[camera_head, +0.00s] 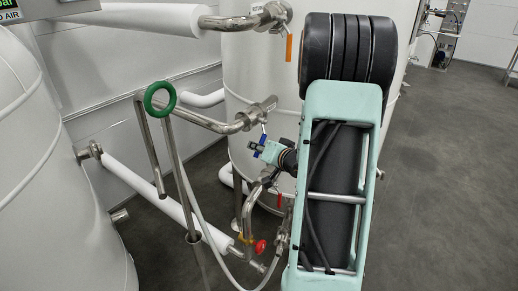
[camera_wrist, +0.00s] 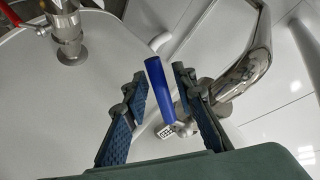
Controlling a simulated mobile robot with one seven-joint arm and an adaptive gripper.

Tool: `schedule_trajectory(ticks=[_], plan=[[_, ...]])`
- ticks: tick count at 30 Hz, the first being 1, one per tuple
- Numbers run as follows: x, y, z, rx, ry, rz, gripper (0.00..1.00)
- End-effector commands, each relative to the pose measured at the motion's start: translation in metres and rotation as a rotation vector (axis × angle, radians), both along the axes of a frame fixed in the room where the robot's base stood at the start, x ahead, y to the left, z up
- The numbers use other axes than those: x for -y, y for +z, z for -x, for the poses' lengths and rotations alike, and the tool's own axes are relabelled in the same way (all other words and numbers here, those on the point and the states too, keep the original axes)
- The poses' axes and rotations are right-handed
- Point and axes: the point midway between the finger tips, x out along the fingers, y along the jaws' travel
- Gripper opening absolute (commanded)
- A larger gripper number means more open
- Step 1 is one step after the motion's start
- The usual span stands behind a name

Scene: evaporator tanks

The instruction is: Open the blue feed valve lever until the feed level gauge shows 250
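The blue feed valve lever (camera_wrist: 160,92) stands between the two fingers of my gripper (camera_wrist: 159,76) in the wrist view. The fingers are apart, with a visible gap on each side of the lever. The lever is slightly tilted, its lower end near a steel fitting and a small code tag (camera_wrist: 166,132). In the head view my gripper (camera_head: 258,147) is at the pipework in front of the tank, with blue showing there; lever and finger pads are hard to tell apart. No feed level gauge reading is visible.
A steel pipe (camera_wrist: 250,65) curves close beside the right finger. A red lever (camera_wrist: 28,27) is at upper left. In the head view, a green ring handle (camera_head: 160,99), an orange lever (camera_head: 289,47) and a red knob (camera_head: 260,247) surround the pipework. Open floor (camera_head: 450,160) lies to the right.

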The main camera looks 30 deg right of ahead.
Motion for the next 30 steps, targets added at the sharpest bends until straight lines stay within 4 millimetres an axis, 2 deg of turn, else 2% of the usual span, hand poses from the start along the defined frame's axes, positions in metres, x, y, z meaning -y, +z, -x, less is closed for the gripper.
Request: schedule_trajectory(ticks=[8,13,24,30], plan=[[0.0,0.001,0.0,0.002,-0.001,0.001,0.29],[0.0,0.006,0.01,0.002,-0.001,0.003,0.29],[-0.003,0.032,0.077,0.002,-0.005,0.003,0.29],[-0.006,0.042,0.102,0.001,-0.003,0.002,0.29]])
